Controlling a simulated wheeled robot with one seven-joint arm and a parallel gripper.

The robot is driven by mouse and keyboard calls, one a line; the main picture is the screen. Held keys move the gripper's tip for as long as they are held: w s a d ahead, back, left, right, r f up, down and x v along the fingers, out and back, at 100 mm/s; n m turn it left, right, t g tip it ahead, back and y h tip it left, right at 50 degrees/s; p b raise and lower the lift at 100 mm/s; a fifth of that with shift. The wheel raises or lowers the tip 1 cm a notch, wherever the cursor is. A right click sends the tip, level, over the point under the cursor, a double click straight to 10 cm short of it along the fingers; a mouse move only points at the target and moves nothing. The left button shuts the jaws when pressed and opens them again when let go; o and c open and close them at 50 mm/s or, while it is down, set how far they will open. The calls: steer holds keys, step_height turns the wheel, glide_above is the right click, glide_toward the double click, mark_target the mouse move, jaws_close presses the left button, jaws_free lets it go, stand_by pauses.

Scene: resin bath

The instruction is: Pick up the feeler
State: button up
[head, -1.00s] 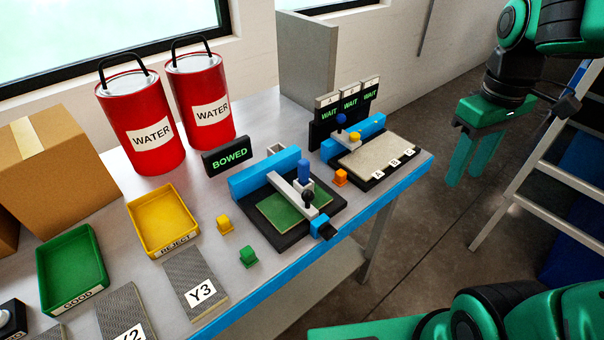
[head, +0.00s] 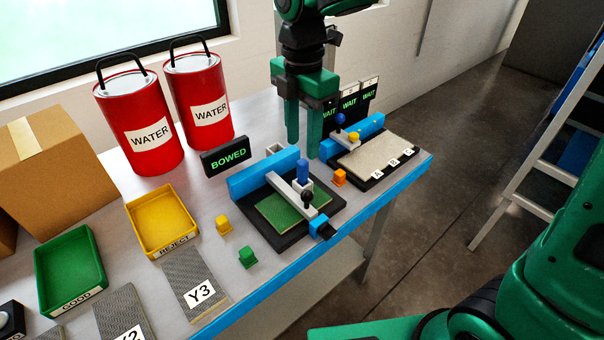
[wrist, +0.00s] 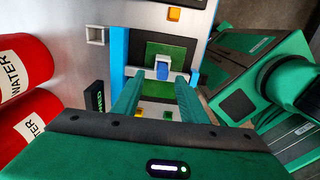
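A blue upright piece (head: 303,171), which looks like the feeler, stands in a pale holder on the bar of the near fixture, over a green plate (head: 280,213). My gripper (head: 303,146) hangs above and behind it in the head view, its two green fingers apart with nothing between them. In the wrist view the blue piece (wrist: 162,71) shows between the open fingertips (wrist: 159,78), beyond them and apart from them. Its lower part is hidden in the holder.
A BOWED sign (head: 227,160) and an empty grey square socket (head: 286,151) stand behind. The second fixture (head: 378,154) with WAIT signs (head: 349,104) is right; red WATER cans (head: 138,120) are left.

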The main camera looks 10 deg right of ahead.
mark_target(303, 161)
steer(key=shift+s+f, duration=0.15)
steer(key=shift+f, duration=1.5)
steer(key=shift+s+f, duration=0.15)
steer(key=shift+f, duration=1.45)
steer(key=shift+c, duration=0.6)
jaws_close()
